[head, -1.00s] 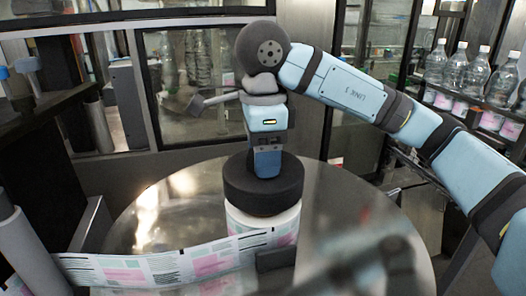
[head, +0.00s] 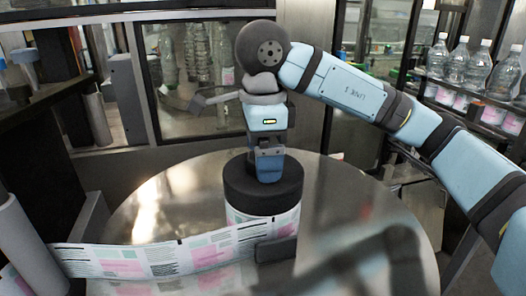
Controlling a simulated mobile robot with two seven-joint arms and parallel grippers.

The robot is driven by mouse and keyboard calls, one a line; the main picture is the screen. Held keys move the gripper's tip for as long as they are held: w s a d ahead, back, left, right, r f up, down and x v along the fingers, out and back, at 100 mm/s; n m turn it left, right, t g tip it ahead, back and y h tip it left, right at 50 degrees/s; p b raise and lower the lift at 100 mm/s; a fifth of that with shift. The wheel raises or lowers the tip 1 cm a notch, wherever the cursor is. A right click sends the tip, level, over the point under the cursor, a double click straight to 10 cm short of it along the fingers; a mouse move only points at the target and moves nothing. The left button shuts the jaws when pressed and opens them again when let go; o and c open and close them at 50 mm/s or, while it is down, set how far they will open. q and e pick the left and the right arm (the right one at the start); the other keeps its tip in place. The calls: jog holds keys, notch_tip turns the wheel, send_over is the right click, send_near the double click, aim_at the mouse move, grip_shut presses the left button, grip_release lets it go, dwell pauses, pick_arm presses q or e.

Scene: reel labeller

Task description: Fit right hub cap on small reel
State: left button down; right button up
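The right hub cap (head: 263,191) is a thick black disc. It sits level over the top of the small reel (head: 268,229), a white roll with pink and green printed labels. No gap shows between the cap and the roll; from this angle I cannot see how the cap meets the core. My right gripper (head: 269,172) points straight down at the cap's middle. Its fingers appear shut on the cap, though their tips are partly hidden. My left gripper is out of view.
A printed label web (head: 140,259) runs from the reel to the left, past a grey roller (head: 25,245). A small dark block (head: 276,250) stands in front of the reel. The round shiny metal table (head: 350,205) is clear on the right. Bottles (head: 458,68) stand on a shelf at right.

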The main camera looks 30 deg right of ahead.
notch_tip(320, 180, up, 14)
jog(key=p, duration=0.1)
dwell(0.5)
jog(key=shift+f, duration=0.15)
dwell(0.4)
